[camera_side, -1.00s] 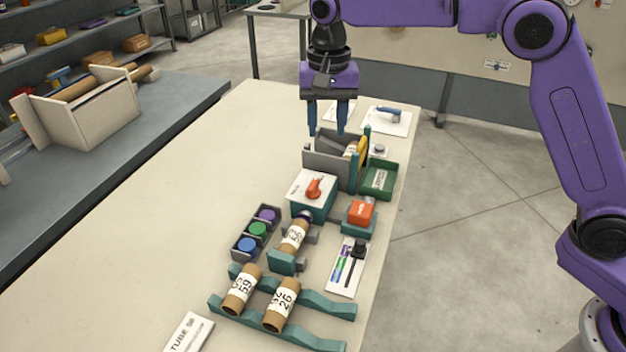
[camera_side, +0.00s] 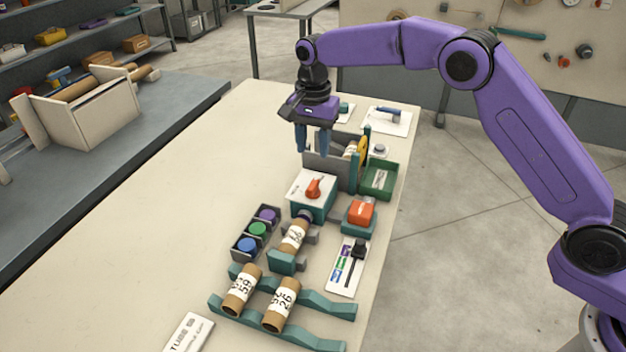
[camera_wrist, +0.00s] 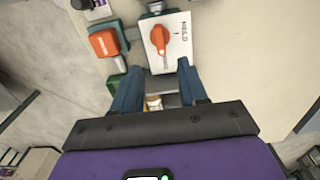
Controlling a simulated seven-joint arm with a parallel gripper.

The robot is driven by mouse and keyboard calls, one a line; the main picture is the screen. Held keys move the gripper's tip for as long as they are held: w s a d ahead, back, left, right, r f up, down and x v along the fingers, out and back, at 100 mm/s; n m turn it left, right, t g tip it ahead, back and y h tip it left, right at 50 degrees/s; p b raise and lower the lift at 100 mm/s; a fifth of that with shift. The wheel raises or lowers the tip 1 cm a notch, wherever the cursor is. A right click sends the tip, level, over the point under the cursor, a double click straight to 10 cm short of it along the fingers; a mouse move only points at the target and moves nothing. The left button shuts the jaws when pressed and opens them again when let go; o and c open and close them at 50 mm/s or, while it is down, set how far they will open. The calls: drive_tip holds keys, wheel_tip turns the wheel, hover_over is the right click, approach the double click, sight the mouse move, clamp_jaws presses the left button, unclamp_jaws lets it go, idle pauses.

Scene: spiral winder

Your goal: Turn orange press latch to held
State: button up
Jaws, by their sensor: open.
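The orange press latch (camera_side: 314,187) is a knob on the white top plate of a teal box (camera_side: 318,209), in the middle of the bench. In the wrist view the orange latch (camera_wrist: 160,40) sits on its white plate, with a "HELD" mark to its right and its pointer end towards my gripper. My gripper (camera_side: 313,152) is open and empty, pointing down, behind and above the latch box, near the grey bin. In the wrist view my blue fingers (camera_wrist: 158,85) are apart, and the latch lies beyond their tips. Nothing touches the latch.
A grey bin (camera_side: 322,166) and a green tray (camera_side: 377,180) stand behind the box. An orange block (camera_side: 361,212) is to its right. Colored caps sit in a rack (camera_side: 238,243) to the left. Cardboard tubes (camera_side: 241,290) lie in front.

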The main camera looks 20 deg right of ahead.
sight(313, 183)
wheel_tip(313, 183, down, 10)
drive_tip(key=shift+f, duration=0.25)
idle(0.3)
clamp_jaws()
